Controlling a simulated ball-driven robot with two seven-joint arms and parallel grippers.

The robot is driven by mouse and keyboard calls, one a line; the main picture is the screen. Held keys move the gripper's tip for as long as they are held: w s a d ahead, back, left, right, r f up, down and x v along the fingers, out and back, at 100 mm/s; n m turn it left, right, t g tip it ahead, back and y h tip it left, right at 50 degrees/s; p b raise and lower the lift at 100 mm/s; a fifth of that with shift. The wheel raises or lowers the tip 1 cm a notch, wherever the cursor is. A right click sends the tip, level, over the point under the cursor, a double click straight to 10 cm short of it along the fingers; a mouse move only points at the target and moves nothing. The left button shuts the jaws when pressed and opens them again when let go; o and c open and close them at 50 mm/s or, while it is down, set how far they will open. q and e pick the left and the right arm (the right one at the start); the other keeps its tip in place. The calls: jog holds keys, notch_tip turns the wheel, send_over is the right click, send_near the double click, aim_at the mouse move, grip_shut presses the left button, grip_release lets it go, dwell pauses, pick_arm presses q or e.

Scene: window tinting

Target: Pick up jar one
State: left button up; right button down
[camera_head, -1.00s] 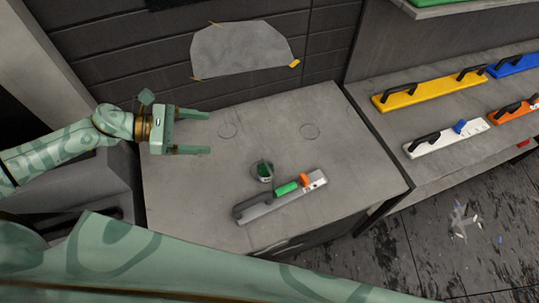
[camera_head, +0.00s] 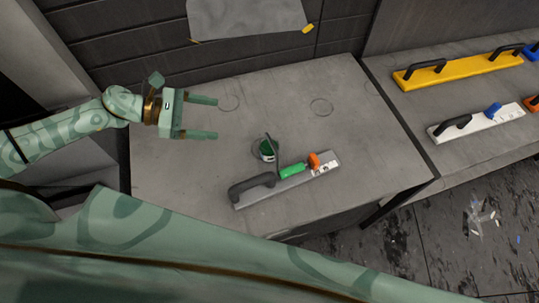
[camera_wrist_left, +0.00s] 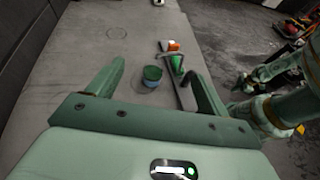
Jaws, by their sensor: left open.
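A small jar (camera_head: 267,150) with a dark green top stands upright on the grey bench, left of the middle. It also shows in the left wrist view (camera_wrist_left: 152,79), ahead of and between my left fingers, with a bluish lower side. My left gripper (camera_head: 216,118) is open and empty, left of the jar and apart from it. Its two fingers frame the lower part of the left wrist view (camera_wrist_left: 160,75). My right arm shows at the right of the left wrist view, its gripper (camera_wrist_left: 244,84) too small to read.
A grey float (camera_head: 256,196) with a black handle, green roll (camera_head: 292,171) and orange piece (camera_head: 314,161) lies close to the jar. A grey bench (camera_head: 360,140) has clear room at the right. A side shelf holds yellow (camera_head: 458,70) and white (camera_head: 482,122) floats.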

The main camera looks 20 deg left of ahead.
aim_at(270, 148)
pick_arm(q)
notch_tip(270, 148, down, 12)
jog(key=b, duration=0.8)
jog(key=shift+w, duration=0.15)
jog(key=shift+d+f+b, duration=0.1)
jog(key=shift+f+b, duration=0.15)
jog(key=shift+b, duration=0.1)
jog(key=x, duration=1)
jog(key=shift+d+p, duration=0.35)
jog(key=shift+p, duration=0.05)
jog(key=x, duration=0.4)
jog(key=shift+w+d+r, duration=0.25)
jog(key=shift+d, duration=0.05)
jog(key=shift+w+d+f, duration=0.15)
jog(key=shift+d+f, duration=0.1)
jog(key=shift+d, duration=0.15)
pick_arm(e)
notch_tip(270, 148, down, 10)
jog(key=s, duration=0.2)
jog(key=shift+r, duration=0.2)
pick_arm(q)
jog(key=shift+c, duration=0.3)
jog(key=c, duration=1)
